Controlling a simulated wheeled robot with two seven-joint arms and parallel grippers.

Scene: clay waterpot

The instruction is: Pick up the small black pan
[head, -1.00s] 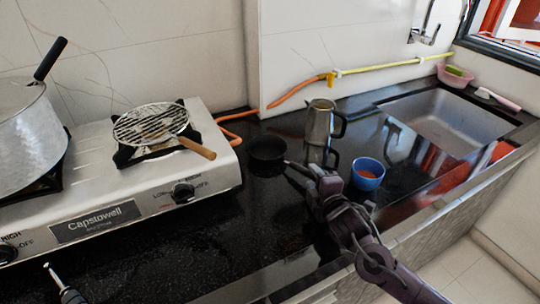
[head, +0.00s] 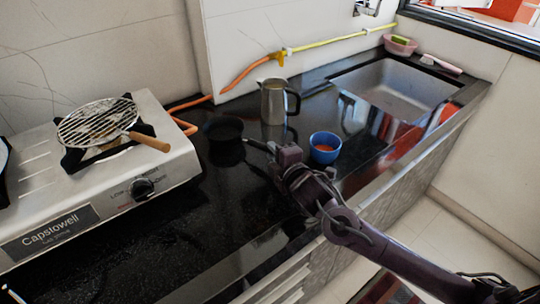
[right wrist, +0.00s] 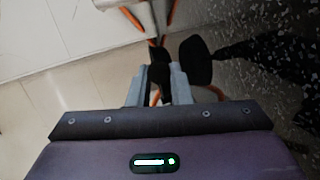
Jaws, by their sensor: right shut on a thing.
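The small black pan (head: 224,129) is in the middle of the head view, between the stove and the metal jug, over the black counter. My right gripper (head: 272,150) is shut on its handle, from the right. In the right wrist view the handle (right wrist: 160,70) lies between the fingers and the dark pan (right wrist: 196,62) shows beyond it. A dark reflection shows apart from the pan on the counter, so it appears raised a little. Only a sliver of what seems my left gripper (head: 12,295) shows at the bottom left corner; its jaws cannot be made out.
A metal jug (head: 273,101) stands behind the right gripper and a blue bowl (head: 325,148) stands to its right. The stove (head: 165,170) with a wire grill (head: 97,121) is at the left. A sink (head: 395,88) is at the back right. The front counter is clear.

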